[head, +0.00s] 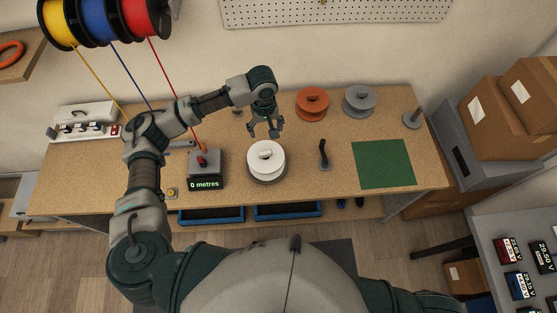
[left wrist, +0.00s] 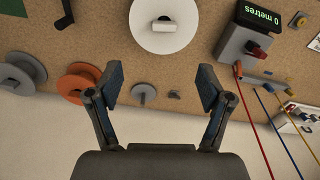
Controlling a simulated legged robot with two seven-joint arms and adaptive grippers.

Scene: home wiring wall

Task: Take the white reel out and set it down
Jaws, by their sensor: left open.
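The white reel (head: 266,157) sits on a grey round base on the wooden table, with a light knob or handle on its top. In the left wrist view the white reel (left wrist: 165,22) is at the top, beyond the fingertips. My left gripper (head: 266,133) is open and empty, a little behind and above the reel, apart from it. In the left wrist view both fingers of the left gripper (left wrist: 163,88) are spread, with bare table and a small grey peg between and beyond them. My right gripper does not show.
An orange reel (head: 311,104) and a grey reel (head: 359,100) stand at the back. A green mat (head: 384,163) lies at the right with clear table around it. A black lever (head: 323,154) stands right of the white reel. A meter box (head: 206,169) reading 0 metres is at its left.

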